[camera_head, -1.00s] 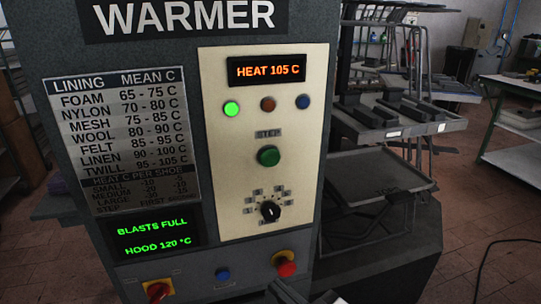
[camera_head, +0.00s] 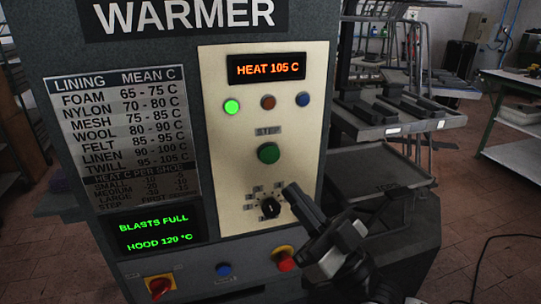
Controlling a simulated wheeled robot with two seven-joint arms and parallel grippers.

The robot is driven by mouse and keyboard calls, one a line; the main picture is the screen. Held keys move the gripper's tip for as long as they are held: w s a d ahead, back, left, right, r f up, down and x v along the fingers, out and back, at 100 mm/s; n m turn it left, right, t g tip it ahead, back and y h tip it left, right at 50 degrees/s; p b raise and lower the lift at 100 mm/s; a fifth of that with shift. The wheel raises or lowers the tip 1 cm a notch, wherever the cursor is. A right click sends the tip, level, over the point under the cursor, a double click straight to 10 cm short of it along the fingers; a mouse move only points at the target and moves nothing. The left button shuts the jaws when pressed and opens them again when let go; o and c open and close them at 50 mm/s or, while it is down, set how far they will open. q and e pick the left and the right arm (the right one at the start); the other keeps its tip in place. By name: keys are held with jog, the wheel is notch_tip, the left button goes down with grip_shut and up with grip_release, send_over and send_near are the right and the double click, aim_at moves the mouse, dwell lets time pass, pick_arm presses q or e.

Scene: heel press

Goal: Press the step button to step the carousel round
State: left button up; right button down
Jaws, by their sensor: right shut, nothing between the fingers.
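The green step button (camera_head: 268,153) sits in the middle of the cream control panel (camera_head: 228,190) on the warmer cabinet, under a small step label (camera_head: 268,130). My right gripper (camera_head: 292,190) reaches in from the lower right, shut and empty. Its tip is below and to the right of the step button, apart from it in the picture, and overlaps the area just right of the black dial (camera_head: 270,207). The carousel itself cannot be made out for certain. My left gripper is not in view.
A display (camera_head: 266,67) reads HEAT 105 C above a lit green lamp (camera_head: 232,107). Below are a blue button (camera_head: 223,269), a red knob (camera_head: 286,262) and a red-yellow switch (camera_head: 159,287). Racks with dark trays (camera_head: 400,115) stand at the right.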

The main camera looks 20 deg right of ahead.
aim_at(270, 155)
pick_arm(q)
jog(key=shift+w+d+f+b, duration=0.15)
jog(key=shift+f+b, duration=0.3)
jog(key=shift+b, duration=0.5)
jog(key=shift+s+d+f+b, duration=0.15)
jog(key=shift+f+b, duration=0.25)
jog(key=shift+b, duration=0.55)
pick_arm(e)
jog(key=shift+w+a, duration=0.15)
jog(key=shift+w, duration=4.15)
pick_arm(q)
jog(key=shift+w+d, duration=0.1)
pick_arm(e)
jog(key=shift+w, duration=0.1)
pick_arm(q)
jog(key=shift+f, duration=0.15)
pick_arm(e)
jog(key=shift+w, duration=0.3)
